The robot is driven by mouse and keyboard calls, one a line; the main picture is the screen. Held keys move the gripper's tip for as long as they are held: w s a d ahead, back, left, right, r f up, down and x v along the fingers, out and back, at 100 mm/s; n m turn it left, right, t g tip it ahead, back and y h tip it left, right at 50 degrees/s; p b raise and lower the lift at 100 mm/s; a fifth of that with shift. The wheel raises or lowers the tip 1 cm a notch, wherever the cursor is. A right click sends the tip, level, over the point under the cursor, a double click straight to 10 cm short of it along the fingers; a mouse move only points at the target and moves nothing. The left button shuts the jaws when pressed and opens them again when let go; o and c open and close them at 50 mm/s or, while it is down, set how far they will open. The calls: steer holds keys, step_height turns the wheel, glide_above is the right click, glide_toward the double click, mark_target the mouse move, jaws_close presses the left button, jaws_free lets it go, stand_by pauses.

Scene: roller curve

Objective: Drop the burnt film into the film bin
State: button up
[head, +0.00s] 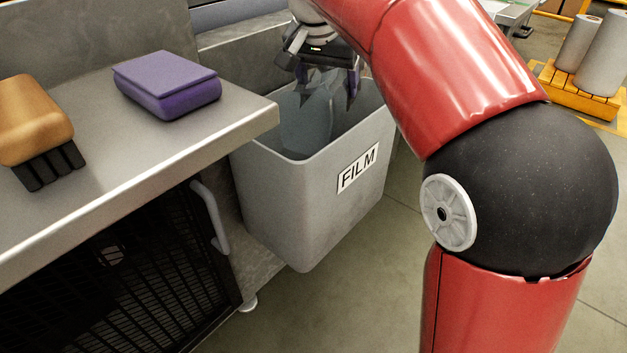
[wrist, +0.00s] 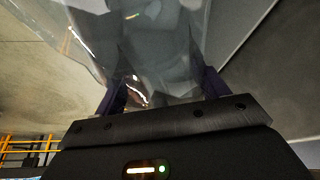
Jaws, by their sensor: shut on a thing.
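The film bin (head: 290,195) is a grey open-topped bin with a white "FILM" label, beside the metal counter. My gripper (head: 328,98) is over the bin's mouth, pointing down, with its fingertips near rim height. It is shut on the burnt film (head: 312,122), a clear, bluish crumpled sheet that hangs down inside the bin. In the wrist view the film (wrist: 160,50) spreads between and past the dark fingers of my gripper (wrist: 160,88), with a small brownish spot near them. The film's lower end and the bin's floor are hidden.
A metal counter (head: 215,125) at the left holds a purple pad (head: 168,85) and a brown-handled brush (head: 35,115). A black grille (head: 130,275) and a pale handle (head: 211,215) are below it. Grey rolls (head: 602,55) stand on a yellow pallet at upper right.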

mark_target(324, 73)
step_height(324, 73, down, 3)
steer(key=shift+b, duration=1.05)
steer(key=o, duration=1)
steer(key=shift+o, duration=0.2)
steer(key=shift+r, duration=0.1)
steer(key=p+v, duration=0.2)
steer(key=v, duration=0.5)
steer(key=shift+r, duration=0.25)
steer(key=shift+s+r, duration=0.1)
steer(key=shift+s, duration=0.05)
